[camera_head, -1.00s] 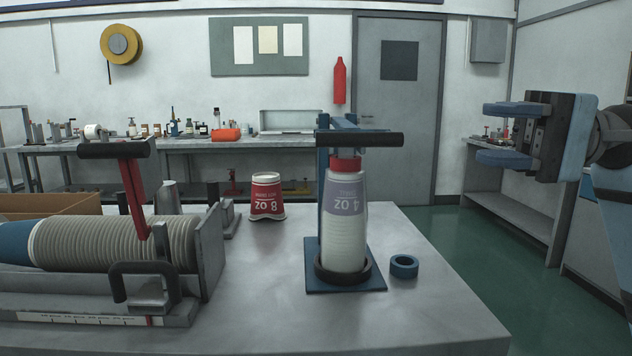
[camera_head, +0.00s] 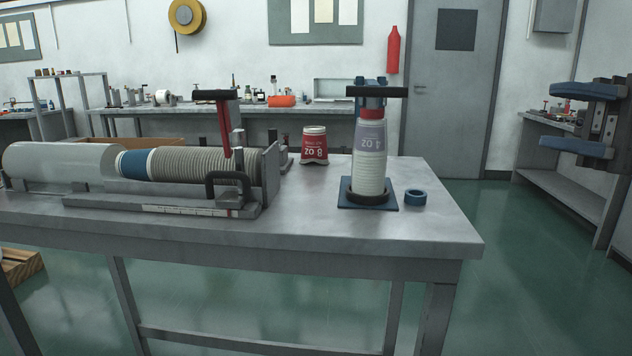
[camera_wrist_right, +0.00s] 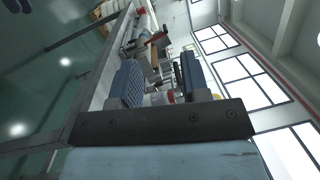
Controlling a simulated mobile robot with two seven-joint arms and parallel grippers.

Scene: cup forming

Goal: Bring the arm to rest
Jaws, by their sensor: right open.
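My right gripper (camera_head: 562,118) is at the right edge of the head view. Its two blue fingers are apart with nothing between them, and it hangs in the air to the right of the workbench (camera_head: 440,215), clear of it. In the right wrist view the two blue-padded fingers (camera_wrist_right: 161,82) are also apart, with the bench and its items seen beyond them.
On the bench stand a press with a lever and stacked cups (camera_head: 369,160), a blue ring (camera_head: 415,198), a red cup (camera_head: 314,146) and a long cup-stack fixture (camera_head: 190,165). Green floor (camera_head: 530,250) lies open to the right.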

